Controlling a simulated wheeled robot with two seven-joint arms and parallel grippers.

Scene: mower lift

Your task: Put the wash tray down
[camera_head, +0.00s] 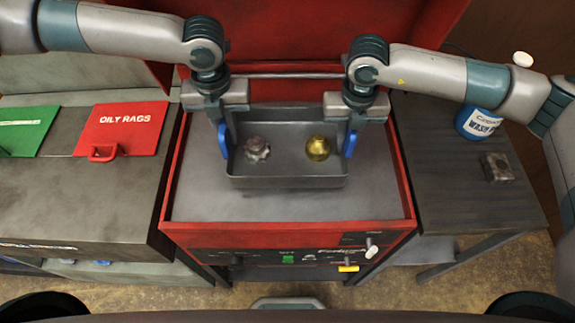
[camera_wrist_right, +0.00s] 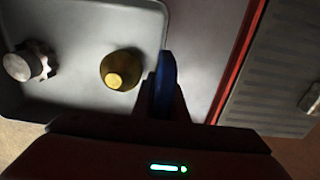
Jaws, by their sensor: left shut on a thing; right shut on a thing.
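The grey wash tray (camera_head: 287,183) is in the middle of the head view, over the grey top of the red parts washer (camera_head: 380,205). I cannot tell whether it touches that surface. A dull metal gear-like part (camera_head: 257,150) lies in its left half and a brass rounded part (camera_head: 318,148) in its right half. My left gripper (camera_head: 224,142) is shut on the tray's left wall. My right gripper (camera_head: 350,145) is shut on its right wall. The right wrist view shows the tray (camera_wrist_right: 75,100), the gear-like part (camera_wrist_right: 30,62), the brass part (camera_wrist_right: 121,70) and a blue finger of my right gripper (camera_wrist_right: 166,85).
A bench on the left holds a red "OILY RAGS" lid (camera_head: 122,130) and a green lid (camera_head: 25,130). A dark table on the right bears a blue tub (camera_head: 478,123) and a small metal block (camera_head: 497,167). The washer's red raised lid (camera_head: 290,35) stands behind the tray.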

